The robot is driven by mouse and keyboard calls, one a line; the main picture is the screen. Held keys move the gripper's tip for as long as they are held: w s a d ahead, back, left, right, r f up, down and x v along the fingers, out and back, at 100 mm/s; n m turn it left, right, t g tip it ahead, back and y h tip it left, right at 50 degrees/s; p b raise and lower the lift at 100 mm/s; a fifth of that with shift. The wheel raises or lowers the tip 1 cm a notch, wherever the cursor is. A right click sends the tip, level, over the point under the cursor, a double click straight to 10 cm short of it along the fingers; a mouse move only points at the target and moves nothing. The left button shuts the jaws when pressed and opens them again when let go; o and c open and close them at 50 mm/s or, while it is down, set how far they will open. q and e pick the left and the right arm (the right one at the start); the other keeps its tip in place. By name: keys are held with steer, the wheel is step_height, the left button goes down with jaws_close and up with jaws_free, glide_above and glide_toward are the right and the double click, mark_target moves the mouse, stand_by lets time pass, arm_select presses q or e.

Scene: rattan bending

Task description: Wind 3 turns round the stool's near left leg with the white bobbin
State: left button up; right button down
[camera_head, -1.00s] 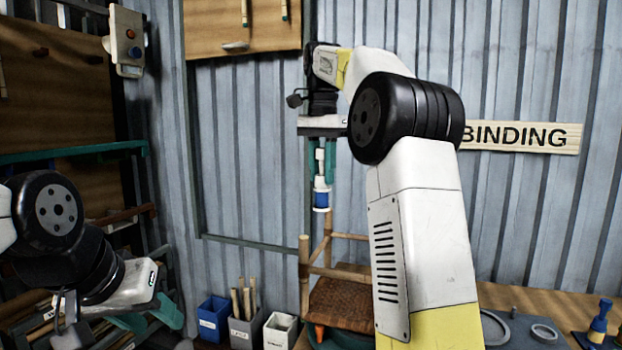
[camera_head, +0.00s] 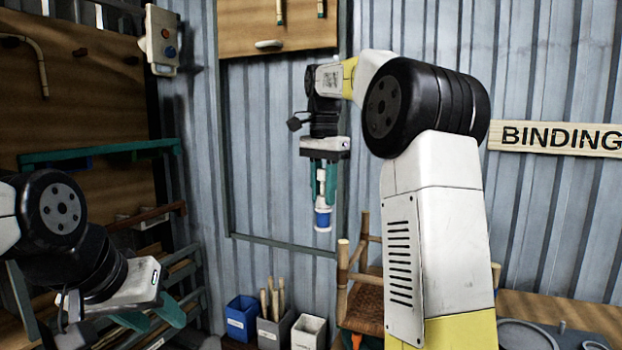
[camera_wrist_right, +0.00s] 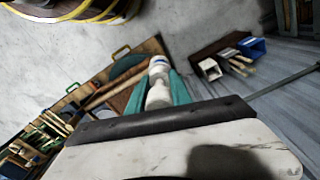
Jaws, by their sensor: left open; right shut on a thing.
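The white bobbin (camera_head: 323,213), with a blue band near its lower end, hangs upright from my right gripper (camera_head: 323,180). The gripper's teal fingers are shut on it; they also flank the bobbin (camera_wrist_right: 158,92) in the right wrist view. The stool (camera_head: 342,268) stands at the lower middle, with pale posts rising above a brown woven panel. Its right side is hidden behind my right arm. The bobbin is above and left of the nearest visible post, apart from it. My left gripper (camera_head: 153,317) is open and empty at the lower left.
A blue box (camera_head: 242,318), a grey box (camera_head: 276,330) holding sticks and a white box (camera_head: 308,332) stand left of the stool. A rack (camera_head: 100,153) stands at the left. The corrugated wall (camera_head: 280,100) is behind. A bench (camera_head: 560,315) with round parts is at the right.

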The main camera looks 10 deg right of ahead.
steer(key=shift+f, duration=5)
steer(key=shift+s, duration=0.1)
